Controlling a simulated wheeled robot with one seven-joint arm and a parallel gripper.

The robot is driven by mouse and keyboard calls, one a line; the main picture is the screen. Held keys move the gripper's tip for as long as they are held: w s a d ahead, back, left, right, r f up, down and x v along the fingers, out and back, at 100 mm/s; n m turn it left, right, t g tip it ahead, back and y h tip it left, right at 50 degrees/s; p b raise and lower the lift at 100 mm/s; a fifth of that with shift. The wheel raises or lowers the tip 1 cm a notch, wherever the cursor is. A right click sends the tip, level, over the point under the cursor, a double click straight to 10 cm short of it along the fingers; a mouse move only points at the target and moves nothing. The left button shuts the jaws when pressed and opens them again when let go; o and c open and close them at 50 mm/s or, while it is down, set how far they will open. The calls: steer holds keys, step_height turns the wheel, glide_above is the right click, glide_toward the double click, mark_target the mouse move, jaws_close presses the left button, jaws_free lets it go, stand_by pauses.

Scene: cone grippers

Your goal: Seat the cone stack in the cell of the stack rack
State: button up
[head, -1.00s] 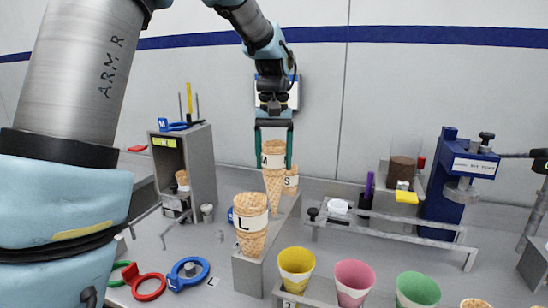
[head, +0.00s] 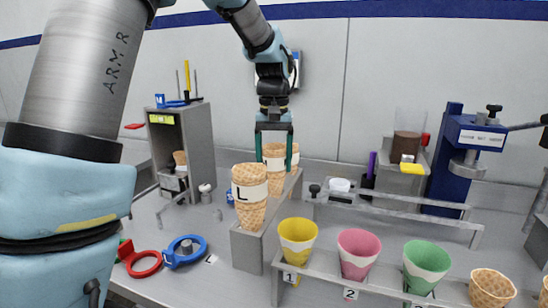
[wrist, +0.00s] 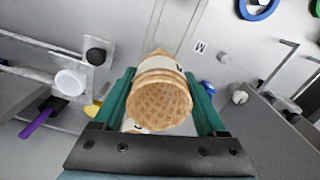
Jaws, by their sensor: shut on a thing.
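My gripper (head: 274,146) is shut on the cone stack (head: 274,183), nested waffle cones with a white band. The wrist view shows the stack (wrist: 158,100) between both fingers, its band marked M. The stack is upright over the middle of the grey stack rack (head: 247,250), its lower end hidden behind the rack's wall and the L cone. I cannot tell whether it is seated in the cell. The L cone stack (head: 250,208) stands at the rack's near end. Another cone stack (head: 295,158), partly hidden, stands just behind mine.
A grey cabinet (head: 203,150) stands to the left. Blue (head: 184,256) and red (head: 143,266) rings lie on the table. Yellow (head: 297,243), pink (head: 358,256) and green (head: 426,267) cups stand in a front rack. A grey rail (head: 395,213) runs to the right.

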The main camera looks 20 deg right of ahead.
steer(key=shift+f, duration=0.45)
steer(key=o, duration=0.9)
step_height(320, 180, up, 11)
steer(key=shift+f+b, duration=0.1)
steer(key=shift+b, duration=0.55)
